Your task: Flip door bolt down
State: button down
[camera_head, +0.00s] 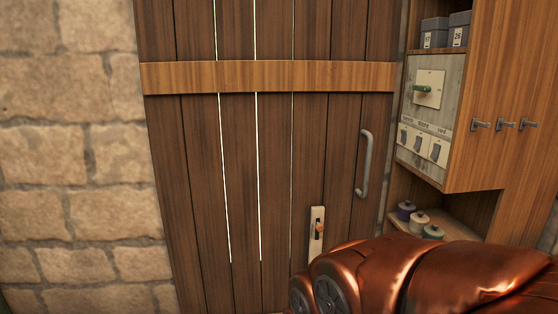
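The door bolt (317,244) is a pale upright plate with a dark slot and a small orange-brown knob, low on the right part of the door. The knob sits in the upper half of the plate's visible part. The plate's lower end is close to my copper-coloured arm, which fills the bottom right of the picture. The dark brown plank door (239,135) looks shut, with light showing through gaps between planks. My gripper cannot be seen, so its place relative to the bolt is unclear.
A grey door handle (364,164) stands above and right of the bolt. A wooden cabinet (480,165) with a switch panel (424,117) juts out at the right. Spools (419,219) sit on a low shelf. A stone wall (65,150) borders the door at left.

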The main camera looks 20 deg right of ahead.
aim_at(320, 227)
jog(key=z, duration=0.25)
jog(key=i, duration=1.15)
jog(key=u, duration=0.3)
